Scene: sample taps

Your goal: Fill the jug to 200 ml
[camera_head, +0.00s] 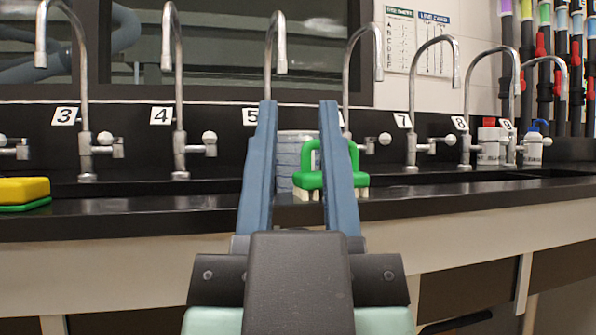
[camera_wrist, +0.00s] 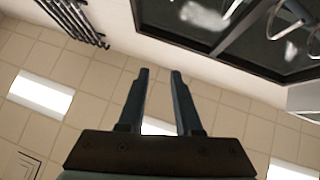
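My gripper (camera_head: 298,112) is open and empty, its two blue fingers raised in front of the counter. The fingers also show in the wrist view (camera_wrist: 160,76), pointing up with nothing between them. A row of curved metal taps stands along the sink, including tap 3 (camera_head: 83,90), tap 4 (camera_head: 178,90), tap 7 (camera_head: 413,100) and tap 8 (camera_head: 468,110). Tap 5 (camera_head: 269,60) is partly behind the left finger. A clear, ridged container or stack (camera_head: 291,150) stands behind the fingers, partly hidden; I cannot tell if it is the jug.
A green object with a handle (camera_head: 307,180) sits on the black counter (camera_head: 130,222), partly behind the right finger. A yellow and green sponge (camera_head: 24,190) lies far left. A red-capped container (camera_head: 488,150) and a blue-capped bottle (camera_head: 533,149) stand at right.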

